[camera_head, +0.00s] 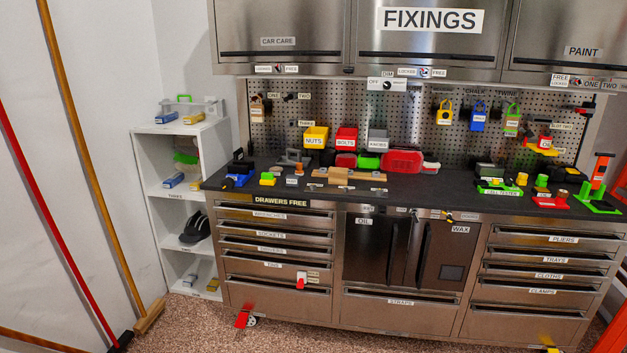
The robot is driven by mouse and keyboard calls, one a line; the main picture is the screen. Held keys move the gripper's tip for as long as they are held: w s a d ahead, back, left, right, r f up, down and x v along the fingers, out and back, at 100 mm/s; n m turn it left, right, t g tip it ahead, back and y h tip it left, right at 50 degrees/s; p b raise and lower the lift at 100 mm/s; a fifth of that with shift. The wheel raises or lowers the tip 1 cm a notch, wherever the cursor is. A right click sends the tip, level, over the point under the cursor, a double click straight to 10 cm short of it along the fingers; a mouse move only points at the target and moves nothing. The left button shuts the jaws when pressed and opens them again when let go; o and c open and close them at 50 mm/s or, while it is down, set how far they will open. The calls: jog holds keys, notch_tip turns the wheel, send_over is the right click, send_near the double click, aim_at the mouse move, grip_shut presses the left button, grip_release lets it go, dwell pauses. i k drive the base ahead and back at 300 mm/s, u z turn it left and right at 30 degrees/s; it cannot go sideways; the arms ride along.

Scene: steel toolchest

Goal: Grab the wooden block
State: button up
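A tan, wood-coloured block (338,175) lies on the dark worktop (420,190) near its middle, in front of the red and green items. A longer tan strip lies level with it and reaches to the right; I cannot tell whether the two are one piece. Another small tan piece (257,106) is up on the left end of the pegboard, too small to make out. My gripper is not in view.
Yellow, red and grey bins (316,137) stand behind the block. A red case (402,161) is to its right. Small metal pieces lie along the worktop's front. Steel drawers (275,238) are below, overhead cabinets (430,35) above. Brown floor (190,330) is open in front.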

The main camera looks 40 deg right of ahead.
aim_at(337, 175)
jog(key=u, duration=0.25)
jog(key=i, duration=1)
jog(key=u, duration=0.1)
jog(key=k, duration=0.95)
jog(key=z, duration=0.15)
jog(key=i, duration=0.6)
